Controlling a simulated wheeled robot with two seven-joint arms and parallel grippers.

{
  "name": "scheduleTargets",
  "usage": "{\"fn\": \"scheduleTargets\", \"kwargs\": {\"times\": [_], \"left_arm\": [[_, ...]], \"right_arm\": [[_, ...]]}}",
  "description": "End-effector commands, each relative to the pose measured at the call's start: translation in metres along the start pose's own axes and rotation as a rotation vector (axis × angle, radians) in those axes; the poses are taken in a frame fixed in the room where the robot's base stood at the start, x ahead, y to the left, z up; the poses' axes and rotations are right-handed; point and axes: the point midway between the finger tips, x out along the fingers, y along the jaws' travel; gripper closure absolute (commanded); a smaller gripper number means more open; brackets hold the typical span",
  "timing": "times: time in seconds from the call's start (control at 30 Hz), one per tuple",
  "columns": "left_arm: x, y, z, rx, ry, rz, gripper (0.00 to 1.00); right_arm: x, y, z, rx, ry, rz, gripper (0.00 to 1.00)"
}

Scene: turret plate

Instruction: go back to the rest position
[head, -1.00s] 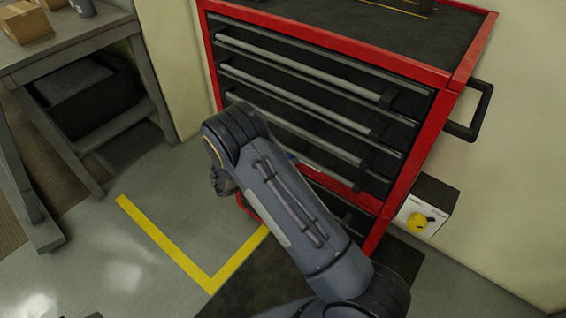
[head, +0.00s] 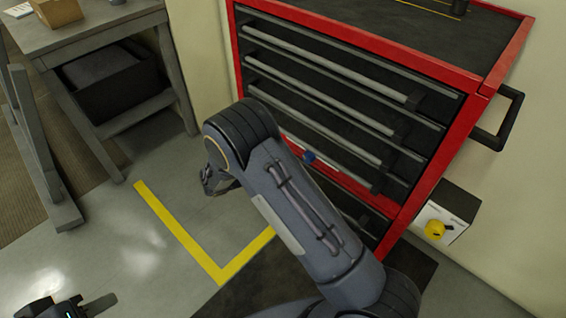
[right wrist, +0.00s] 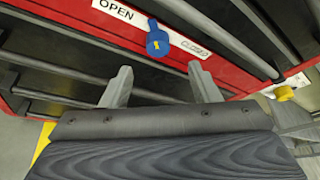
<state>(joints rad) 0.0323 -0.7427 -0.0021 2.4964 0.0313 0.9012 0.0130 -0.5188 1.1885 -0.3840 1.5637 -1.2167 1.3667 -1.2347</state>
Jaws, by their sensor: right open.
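My right arm (head: 300,205) reaches up from the bottom right in the head view, in front of the red tool cabinet (head: 417,192). It hides most of my right gripper there. In the right wrist view my right gripper (right wrist: 160,78) is open, its two fingers apart with nothing between them. A blue knob (right wrist: 157,40) is just beyond the fingertips, between an OPEN label and a second label, apart from the fingers. The knob also shows in the head view (head: 309,156). My left gripper (head: 85,305) is at the bottom left edge, partly cut off.
A grey workbench (head: 95,35) with a cardboard box (head: 57,10) stands at the back left. A box with a yellow knob (head: 435,229) is on the wall beside the cabinet. Yellow tape (head: 180,232) marks the floor.

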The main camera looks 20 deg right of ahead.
Motion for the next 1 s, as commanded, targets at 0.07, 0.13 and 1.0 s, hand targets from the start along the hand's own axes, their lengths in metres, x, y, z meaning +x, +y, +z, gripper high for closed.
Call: {"fn": "scheduleTargets", "kwargs": {"times": [0.07,0.13,1.0], "left_arm": [[0.000,0.000,0.000,0.000,0.000,0.000,0.64],[0.000,0.000,0.000,0.000,0.000,0.000,0.64],[-0.020,0.009,-0.010,0.000,0.000,0.000,0.64]], "right_arm": [[0.000,0.000,0.000,0.000,0.000,0.000,0.44],[0.000,0.000,0.000,0.000,0.000,0.000,0.44],[-0.053,-0.236,-0.022,1.426,1.304,-0.210,0.44]]}}
